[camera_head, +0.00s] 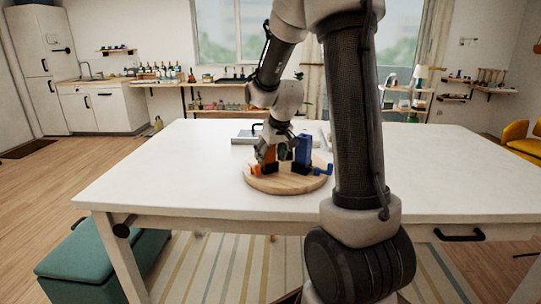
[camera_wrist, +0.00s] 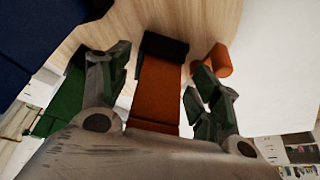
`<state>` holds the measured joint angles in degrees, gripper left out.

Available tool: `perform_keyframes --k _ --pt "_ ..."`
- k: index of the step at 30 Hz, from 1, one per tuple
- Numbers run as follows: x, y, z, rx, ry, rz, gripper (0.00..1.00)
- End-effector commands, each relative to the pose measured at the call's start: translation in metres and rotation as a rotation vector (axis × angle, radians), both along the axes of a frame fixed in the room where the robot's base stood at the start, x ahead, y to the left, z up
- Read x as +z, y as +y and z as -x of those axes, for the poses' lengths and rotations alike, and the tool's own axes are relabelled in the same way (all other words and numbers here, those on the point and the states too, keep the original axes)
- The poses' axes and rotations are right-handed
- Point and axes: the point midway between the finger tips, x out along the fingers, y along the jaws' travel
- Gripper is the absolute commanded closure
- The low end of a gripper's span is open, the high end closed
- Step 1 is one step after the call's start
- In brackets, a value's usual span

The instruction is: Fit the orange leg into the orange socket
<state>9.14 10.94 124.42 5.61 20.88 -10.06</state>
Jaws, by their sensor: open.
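The orange leg (camera_wrist: 158,88) lies between the two fingers of my gripper (camera_wrist: 158,85) in the wrist view. The fingers stand apart, with visible space on both sides of it. Its far end meets a black block (camera_wrist: 165,46), which appears to be the orange socket, with an orange tab (camera_wrist: 215,60) beside it. How deep the leg sits cannot be told. In the head view my gripper (camera_head: 271,154) is low over the left part of the round wooden board (camera_head: 285,185), and the orange tab (camera_head: 256,171) shows at the board's left; the gripper hides much of the leg.
A blue block (camera_head: 303,149) stands upright in a black holder on the board's right, close to my gripper, with a blue tab (camera_head: 323,170). A green piece (camera_wrist: 68,98) shows left in the wrist view. A grey tray (camera_head: 245,138) lies behind. The white table's (camera_head: 150,180) left side is clear.

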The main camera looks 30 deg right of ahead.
Motion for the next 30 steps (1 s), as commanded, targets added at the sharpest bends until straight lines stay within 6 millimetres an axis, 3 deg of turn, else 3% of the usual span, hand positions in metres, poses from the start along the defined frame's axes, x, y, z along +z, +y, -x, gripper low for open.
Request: perform_keyframes --k 4,8,21,30 --pt "0.002 0.000 0.001 0.000 0.000 0.000 0.36" --pt "0.016 0.001 0.006 0.000 -0.003 0.000 0.36" --pt "0.097 0.003 0.042 0.000 -0.002 0.000 0.36" --pt "0.110 0.003 0.049 0.000 0.000 0.000 0.36"
